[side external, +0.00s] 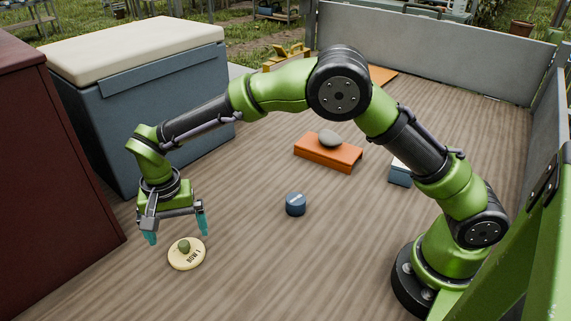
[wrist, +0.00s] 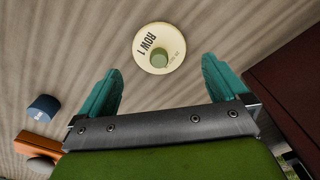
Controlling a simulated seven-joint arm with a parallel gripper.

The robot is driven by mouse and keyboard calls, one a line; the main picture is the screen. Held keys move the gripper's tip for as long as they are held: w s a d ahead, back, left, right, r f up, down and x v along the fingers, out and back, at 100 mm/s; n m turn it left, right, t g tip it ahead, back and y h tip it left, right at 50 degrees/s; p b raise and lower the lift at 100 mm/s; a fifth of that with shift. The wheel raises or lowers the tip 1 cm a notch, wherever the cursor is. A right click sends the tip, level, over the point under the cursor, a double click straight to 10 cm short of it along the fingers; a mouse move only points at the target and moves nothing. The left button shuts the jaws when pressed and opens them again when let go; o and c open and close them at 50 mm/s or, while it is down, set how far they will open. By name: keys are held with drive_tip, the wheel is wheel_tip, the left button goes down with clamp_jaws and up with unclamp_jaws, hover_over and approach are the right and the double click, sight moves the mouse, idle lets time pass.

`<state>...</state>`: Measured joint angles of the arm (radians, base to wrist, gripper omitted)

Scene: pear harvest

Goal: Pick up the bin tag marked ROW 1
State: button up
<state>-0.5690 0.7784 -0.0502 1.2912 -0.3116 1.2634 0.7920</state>
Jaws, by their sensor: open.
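The bin tag marked ROW 1 (side external: 187,259) is a round cream disc lying flat on the wooden bed, with a small green knob (side external: 184,246) standing on it. In the wrist view the tag (wrist: 146,43) is at the top middle, its dark lettering readable and the knob (wrist: 159,56) right of the letters. My gripper (side external: 177,230) is above the bed, close to the tag, with its teal fingers spread and nothing between them. In the wrist view the fingers (wrist: 161,86) point toward the tag, which is beyond their tips and apart from them.
A blue round container (side external: 295,204) stands right of the tag. An orange block (side external: 335,154) with a grey stone-like object (side external: 330,138) on it is farther back. A blue cooler (side external: 150,105) with a cream lid and a dark red box (side external: 50,170) border the left. Bed around the tag is clear.

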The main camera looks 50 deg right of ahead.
sight(183, 243)
drive_tip(key=shift+d+f, duration=0.15)
drive_tip(key=shift+f, duration=2.85)
drive_tip(key=c, duration=0.9)
